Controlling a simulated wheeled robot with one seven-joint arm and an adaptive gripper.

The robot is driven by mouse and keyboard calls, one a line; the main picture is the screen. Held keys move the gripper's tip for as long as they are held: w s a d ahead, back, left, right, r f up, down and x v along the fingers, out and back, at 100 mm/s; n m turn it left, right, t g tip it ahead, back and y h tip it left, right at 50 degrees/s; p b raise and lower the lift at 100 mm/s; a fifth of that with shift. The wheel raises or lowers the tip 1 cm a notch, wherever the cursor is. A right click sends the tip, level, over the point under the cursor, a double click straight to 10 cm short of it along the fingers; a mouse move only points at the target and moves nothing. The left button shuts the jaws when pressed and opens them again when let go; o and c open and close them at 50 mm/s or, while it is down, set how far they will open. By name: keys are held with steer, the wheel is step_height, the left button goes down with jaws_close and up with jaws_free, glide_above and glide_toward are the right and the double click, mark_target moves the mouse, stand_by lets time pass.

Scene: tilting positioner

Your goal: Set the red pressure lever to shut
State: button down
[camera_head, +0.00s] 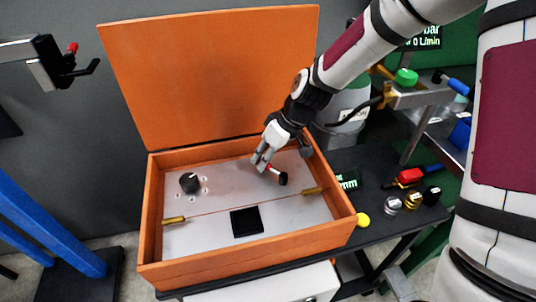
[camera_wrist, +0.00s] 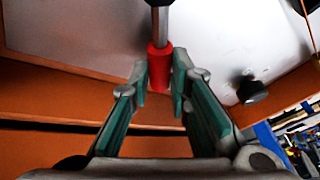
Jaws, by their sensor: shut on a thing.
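The red pressure lever (camera_head: 271,168) is over the light panel (camera_head: 205,225) inside the orange box, toward its right side. In the wrist view its red grip (camera_wrist: 159,68) sits between my fingers, with a metal rod running up from it to a black part at the top edge. My gripper (camera_head: 262,160) reaches down into the box from the upper right and is shut on the red grip. In the wrist view the teal pads of my gripper (camera_wrist: 159,80) stand on both sides of the grip. My fingers partly hide the lever in the head view.
The orange box (camera_head: 252,255) has its lid (camera_head: 215,75) raised at the back. The panel bears a dark dial (camera_head: 189,182), a black square (camera_head: 246,221) and brass pieces (camera_head: 174,220) at the sides. Several knobs and a red fitting (camera_head: 410,176) stand on the dark table at right.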

mark_target(258, 188)
steer(key=s+n, duration=0.1)
steer(key=n, duration=0.1)
steer(key=a+n+g+p, duration=0.1)
steer(key=shift+s+a+n+g, duration=0.15)
steer(key=shift+s+n+g, duration=0.15)
steer(key=shift+s+n, duration=0.1)
steer(key=shift+s+a+n+g, duration=0.2)
steer(key=shift+s+n+g, duration=0.25)
steer(key=shift+n, duration=0.45)
steer(key=s+n, duration=0.1)
steer(key=n+g, duration=0.1)
steer(key=n, duration=0.1)
steer(key=shift+s+a+p, duration=0.15)
steer(key=shift+s+p, duration=0.2)
steer(key=shift+p, duration=0.05)
steer(key=shift+s+n+g+h, duration=0.4)
steer(key=shift+s+n+g, duration=0.2)
steer(key=shift+n, duration=0.6)
steer(key=shift+s, duration=0.1)
steer(key=c, duration=1.5)
jaws_free()
